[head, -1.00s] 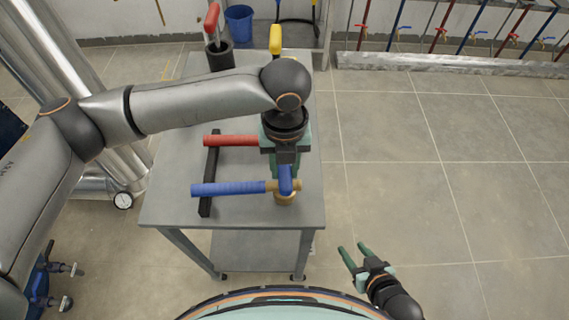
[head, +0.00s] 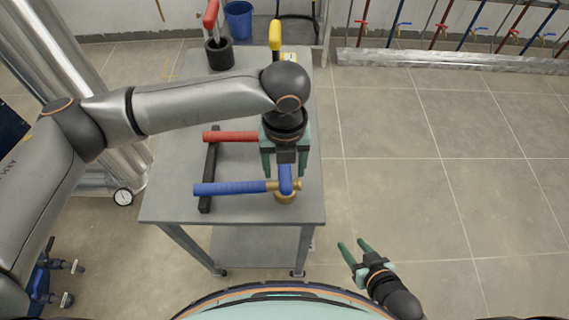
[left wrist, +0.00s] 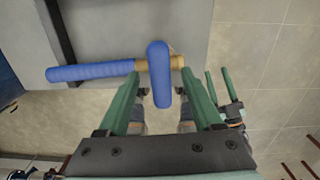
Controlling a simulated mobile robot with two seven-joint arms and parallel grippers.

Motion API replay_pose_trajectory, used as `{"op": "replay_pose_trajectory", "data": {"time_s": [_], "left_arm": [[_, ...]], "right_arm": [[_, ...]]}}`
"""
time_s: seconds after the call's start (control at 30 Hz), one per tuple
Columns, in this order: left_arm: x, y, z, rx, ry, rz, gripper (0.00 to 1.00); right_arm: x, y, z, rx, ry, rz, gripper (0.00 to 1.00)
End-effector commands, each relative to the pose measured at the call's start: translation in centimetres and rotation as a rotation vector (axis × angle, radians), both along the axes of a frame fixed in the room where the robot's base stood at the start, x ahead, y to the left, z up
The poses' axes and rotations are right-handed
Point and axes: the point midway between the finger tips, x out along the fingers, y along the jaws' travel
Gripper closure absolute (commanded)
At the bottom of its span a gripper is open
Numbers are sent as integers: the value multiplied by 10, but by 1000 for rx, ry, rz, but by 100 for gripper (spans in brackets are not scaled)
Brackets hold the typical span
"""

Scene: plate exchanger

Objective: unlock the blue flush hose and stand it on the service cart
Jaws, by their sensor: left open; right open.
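The blue flush hose (head: 230,188) lies across the front of the grey service cart (head: 165,205), its left part over a black bar (head: 205,201). At its right end are a brass collar and a blue upright piece (head: 285,178) above a brass base (head: 285,197). My left gripper (head: 286,168) points down at this piece, open, one finger on each side. In the left wrist view, the blue piece (left wrist: 159,75) shows between the spread fingers (left wrist: 161,88), with the hose (left wrist: 90,72) leading left. My right gripper (head: 353,246) is open and empty, right of the cart.
A red hose (head: 232,137) lies behind the blue one. A black cup (head: 219,55) with a red-handled tool and a yellow handle (head: 275,35) are at the back. A blue bucket (head: 238,20) stands beyond. The floor to the right is clear.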

Motion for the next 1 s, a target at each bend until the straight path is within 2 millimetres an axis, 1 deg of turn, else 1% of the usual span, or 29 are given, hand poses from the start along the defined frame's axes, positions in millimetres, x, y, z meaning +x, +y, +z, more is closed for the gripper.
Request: {"op": "replay_pose_trajectory", "data": {"time_s": [0.13,0.23,0.37,0.5,0.6,0.7,0.83,1.0], "left_arm": [[0,0,4,0,0,0,33],[0,0,16,-1,-2,0,33],[0,-1,43,-2,-4,0,33],[-1,-1,75,-2,-4,-2,33],[-1,-1,94,-1,-3,-1,33],[-2,-1,109,-1,-2,0,33],[-2,-1,121,-1,-1,1,33],[-3,0,125,1,1,0,33]], "right_arm": [[0,0,0,0,0,0,50],[0,0,1,0,0,0,50],[0,0,2,0,0,0,50],[0,0,4,0,1,0,50],[0,0,5,0,1,0,50],[0,0,5,0,1,0,50],[0,0,6,0,1,0,50],[0,0,6,0,1,0,50]]}}
